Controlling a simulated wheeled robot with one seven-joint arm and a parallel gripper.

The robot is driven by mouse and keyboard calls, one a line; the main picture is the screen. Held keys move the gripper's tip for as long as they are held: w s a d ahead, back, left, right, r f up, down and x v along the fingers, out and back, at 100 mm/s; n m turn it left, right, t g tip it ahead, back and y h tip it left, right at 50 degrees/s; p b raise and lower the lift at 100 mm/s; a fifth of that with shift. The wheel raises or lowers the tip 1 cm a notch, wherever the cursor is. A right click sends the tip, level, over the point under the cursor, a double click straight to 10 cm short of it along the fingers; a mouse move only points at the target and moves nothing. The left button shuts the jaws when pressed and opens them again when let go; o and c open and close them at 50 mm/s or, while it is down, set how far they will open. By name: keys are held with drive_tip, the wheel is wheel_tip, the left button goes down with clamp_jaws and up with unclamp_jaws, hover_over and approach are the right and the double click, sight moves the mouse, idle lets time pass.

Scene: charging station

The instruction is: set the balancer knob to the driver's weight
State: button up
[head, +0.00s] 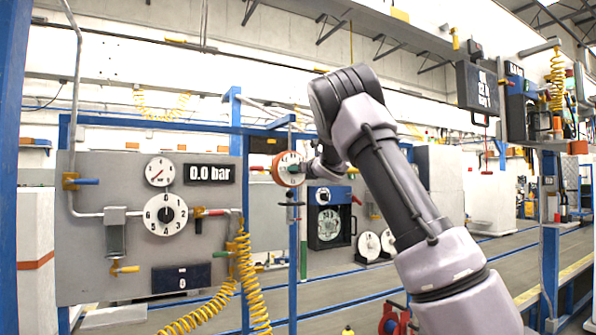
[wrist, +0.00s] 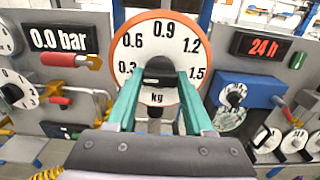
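The balancer dial (wrist: 189,30) is white with an orange rim, marked 0.3 to 1.5 with "kg" below. It also shows small in the head view (head: 288,159). Its black knob (wrist: 160,72) is at the centre; I cannot make out where it points. My gripper (wrist: 160,80) faces the dial, with one green finger on each side of the knob. The knob nearly fills the gap, but whether the fingers press on it is unclear. In the head view, my gripper (head: 309,169) is at the dial, partly hidden by my arm. No driver's weight is clearly readable.
Left of the dial, a grey panel (head: 100,240) carries a "0.0 bar" display (head: 210,174), a numbered dial (head: 165,215) and yellow coiled hoses (head: 245,275).

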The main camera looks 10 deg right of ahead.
drive_tip(key=shift+m, duration=0.4)
clamp_jaws()
drive_tip(key=m, duration=2.5)
drive_tip(key=shift+f+m, duration=0.1)
drive_tip(key=shift+m, duration=0.3)
drive_tip(key=o, duration=1.3)
unclamp_jaws()
